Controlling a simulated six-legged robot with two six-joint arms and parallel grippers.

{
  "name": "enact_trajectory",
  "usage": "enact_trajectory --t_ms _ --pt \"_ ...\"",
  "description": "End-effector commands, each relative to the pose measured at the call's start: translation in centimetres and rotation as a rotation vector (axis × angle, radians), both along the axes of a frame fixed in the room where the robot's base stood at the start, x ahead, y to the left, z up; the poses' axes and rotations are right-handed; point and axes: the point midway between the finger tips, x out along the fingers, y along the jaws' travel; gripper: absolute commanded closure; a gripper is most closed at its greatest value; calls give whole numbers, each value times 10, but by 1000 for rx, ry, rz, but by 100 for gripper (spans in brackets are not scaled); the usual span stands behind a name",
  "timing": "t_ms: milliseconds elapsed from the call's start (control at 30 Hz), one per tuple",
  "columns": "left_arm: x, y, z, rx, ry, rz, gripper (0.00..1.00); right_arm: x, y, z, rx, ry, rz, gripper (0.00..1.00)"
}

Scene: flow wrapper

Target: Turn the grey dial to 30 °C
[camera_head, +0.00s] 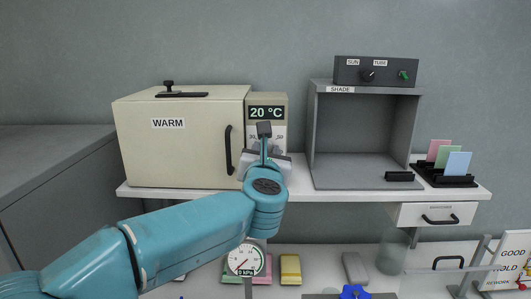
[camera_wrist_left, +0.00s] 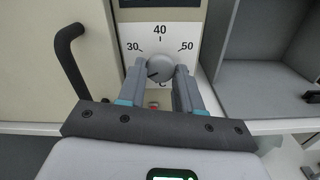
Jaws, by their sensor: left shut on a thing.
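The grey dial (camera_wrist_left: 159,67) sits on the white scale plate (camera_wrist_left: 159,37), marked 30, 40 and 50, in the left wrist view. Its dark pointer mark points left and slightly down, below the 30 mark. My left gripper (camera_wrist_left: 160,75) is shut on the dial, with one finger on each side. In the head view, my gripper hides the dial, and the display (camera_head: 266,113) above reads 20 °C. My right gripper is not in view.
The cream WARM box (camera_head: 180,145) with a black handle (camera_head: 228,150) stands just left of the dial. The open grey SHADE box (camera_head: 364,125) is to the right. The white shelf edge (camera_head: 330,195) runs below. A gauge (camera_head: 243,260) stands lower down.

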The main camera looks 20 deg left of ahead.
Motion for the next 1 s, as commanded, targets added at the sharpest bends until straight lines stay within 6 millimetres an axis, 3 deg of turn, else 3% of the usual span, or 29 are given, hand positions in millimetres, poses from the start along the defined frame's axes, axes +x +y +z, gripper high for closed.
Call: enact_trajectory --t_ms 1000 --pt "0 0 2 804 230 -3 96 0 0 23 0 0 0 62"
